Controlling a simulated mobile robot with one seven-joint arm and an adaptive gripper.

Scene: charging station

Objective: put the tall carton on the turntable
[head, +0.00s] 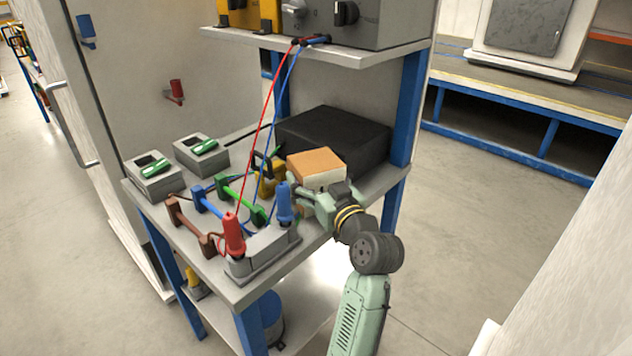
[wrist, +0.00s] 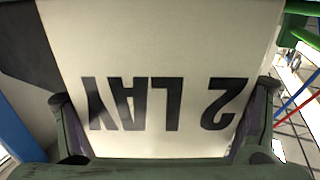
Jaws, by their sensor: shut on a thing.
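The carton (head: 317,165), with a tan top and pale sides, is at the right front of the bench, in front of a black box. In the wrist view the carton's white face (wrist: 165,60) fills most of the picture and bears upside-down black print. My gripper (head: 318,203) is shut on the carton, with one finger at each side of that face in the wrist view (wrist: 165,115). The gripper hides the carton's lower part, so I cannot tell whether it touches the bench. I cannot make out a turntable in either view.
The bench (head: 190,262) also holds the black box (head: 335,138), two grey units with green parts (head: 195,152), coloured handles (head: 205,200) and a grey block with red and blue plugs (head: 265,250). Red and blue cables run up to the upper shelf (head: 330,52). A blue post (head: 408,105) stands at the right.

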